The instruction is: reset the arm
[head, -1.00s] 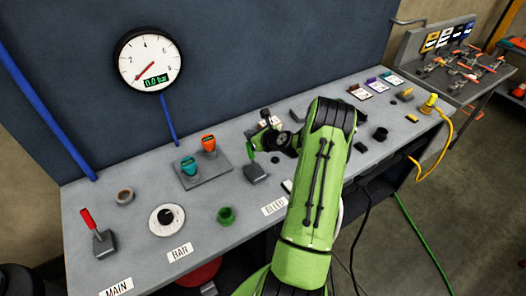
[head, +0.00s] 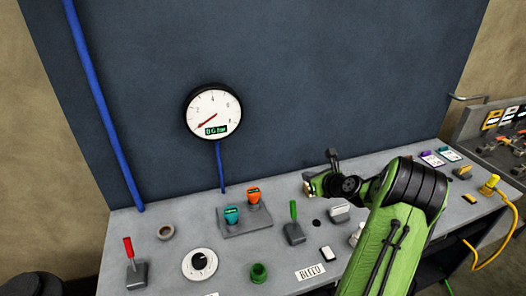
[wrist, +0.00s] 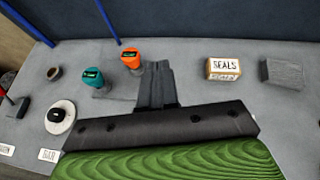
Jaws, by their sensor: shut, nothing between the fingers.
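My gripper (wrist: 157,68) is shut and empty in the wrist view, its dark fingers together above the grey bench (wrist: 190,95). In the head view my arm comes in from the lower right, and the dark gripper end (head: 333,156) stands above the back of the bench. It is right of the green-handled lever (head: 294,222) and apart from it. The lever's handle stands about upright.
A teal knob (head: 232,215) and an orange knob (head: 253,195) stand left of the gripper. A red-handled lever (head: 129,250) is at far left. The gauge (head: 213,111) hangs on the wall. A SEALS box (wrist: 223,69) sits right of the fingers.

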